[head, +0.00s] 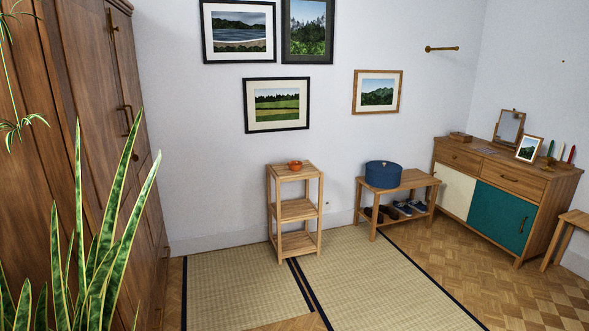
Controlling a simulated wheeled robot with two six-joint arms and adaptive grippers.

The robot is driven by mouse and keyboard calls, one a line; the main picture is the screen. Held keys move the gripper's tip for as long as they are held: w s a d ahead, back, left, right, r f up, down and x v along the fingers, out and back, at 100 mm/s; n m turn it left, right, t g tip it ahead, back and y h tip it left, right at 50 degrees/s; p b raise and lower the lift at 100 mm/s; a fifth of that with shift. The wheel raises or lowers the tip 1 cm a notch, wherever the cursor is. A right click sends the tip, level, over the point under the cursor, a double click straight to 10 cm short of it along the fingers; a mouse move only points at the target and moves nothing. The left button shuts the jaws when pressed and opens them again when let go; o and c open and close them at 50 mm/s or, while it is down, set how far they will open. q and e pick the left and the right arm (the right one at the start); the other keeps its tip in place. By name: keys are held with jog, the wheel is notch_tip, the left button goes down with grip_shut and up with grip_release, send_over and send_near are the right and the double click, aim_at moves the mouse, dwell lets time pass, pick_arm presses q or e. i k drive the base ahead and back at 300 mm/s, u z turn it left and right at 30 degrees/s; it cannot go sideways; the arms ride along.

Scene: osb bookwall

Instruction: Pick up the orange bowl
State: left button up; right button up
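The small orange bowl (295,165) sits on the top board of a narrow wooden shelf stand (284,173) against the back wall. The bowl appears upright, and nothing else shows on that top board. It is some distance off, across the floor mats. Neither of my grippers shows in the head view.
Tatami mats (370,285) cover the floor before the stand, mostly clear. A bench (412,181) with a blue container (383,174) and shoes stands to its right, then a sideboard (500,200). A tall wardrobe (75,130) and a spiky plant (105,250) are at left.

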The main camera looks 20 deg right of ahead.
aim_at(295, 167)
jog(key=z, duration=0.4)
jog(key=i, duration=0.8)
jog(key=z, duration=1)
jog(key=i, duration=1.5)
jog(key=z, duration=0.5)
jog(key=i, duration=1.8)
jog(key=u, duration=0.25)
jog(key=i, duration=1.35)
jog(key=u, duration=1.45)
jog(key=i, duration=1.3)
jog(key=u, duration=0.8)
